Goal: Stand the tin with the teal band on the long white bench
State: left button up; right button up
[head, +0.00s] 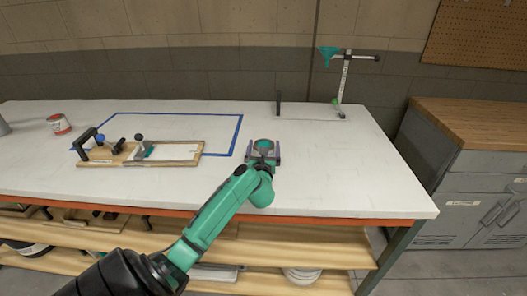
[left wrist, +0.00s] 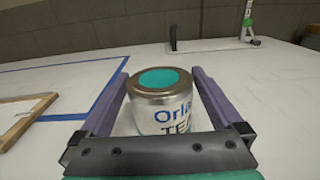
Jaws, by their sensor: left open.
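The tin (left wrist: 163,100) stands upright on the long white bench (head: 330,180). In the left wrist view it has a teal disc on its lid and a white label with partly hidden lettering reading "Orla" and "TEA". My left gripper (head: 263,152) is open, with one finger on each side of the tin; I cannot tell whether they touch it. The gripper's crossbar hides the lower front of the tin. In the head view the tin is mostly hidden by the gripper, with only its top showing. My right gripper is not in view.
A wooden board with clamps (head: 170,153) lies left of the gripper, across a blue taped outline (head: 238,133). A metal stand (head: 343,85) is at the back right. Bench around the tin is clear.

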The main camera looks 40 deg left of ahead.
pick_arm(q)
jog(key=v, duration=1.1)
jog(key=shift+f+b, duration=0.1)
jog(key=shift+b, duration=0.3)
jog(key=shift+s+d, duration=0.35)
jog(key=shift+s, duration=0.1)
